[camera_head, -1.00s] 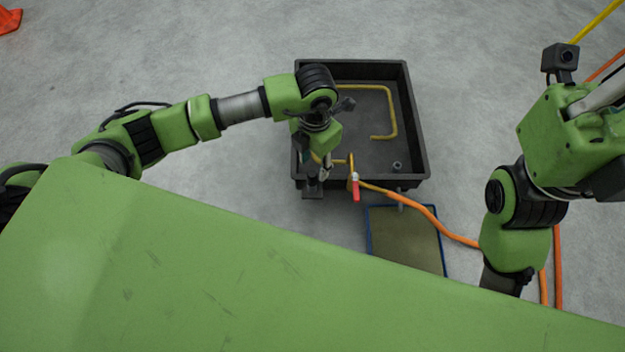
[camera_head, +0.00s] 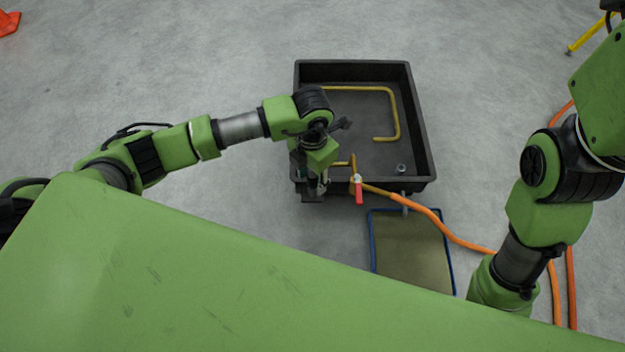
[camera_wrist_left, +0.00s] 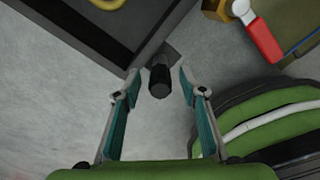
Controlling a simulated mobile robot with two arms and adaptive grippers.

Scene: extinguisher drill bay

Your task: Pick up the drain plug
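A short dark cylinder, which looks like the drain plug (camera_wrist_left: 160,82), sits on a small dark bracket at the outer corner of the black tray (camera_wrist_left: 110,48). My left gripper (camera_wrist_left: 160,74) is open, with its teal-padded fingers on either side of the cylinder and visible gaps to it. In the head view my left gripper (camera_head: 322,186) points down at the near left corner of the tray (camera_head: 428,150), and the cylinder is mostly hidden there. My right arm shows at the right, but its gripper is not seen.
A yellow bent pipe (camera_head: 397,110) and a small grey fitting (camera_head: 401,168) are in the tray. A valve with a red handle (camera_head: 359,190) is on its near wall, joined to an orange hose (camera_head: 440,228). A blue-edged mat (camera_head: 410,245) lies in front.

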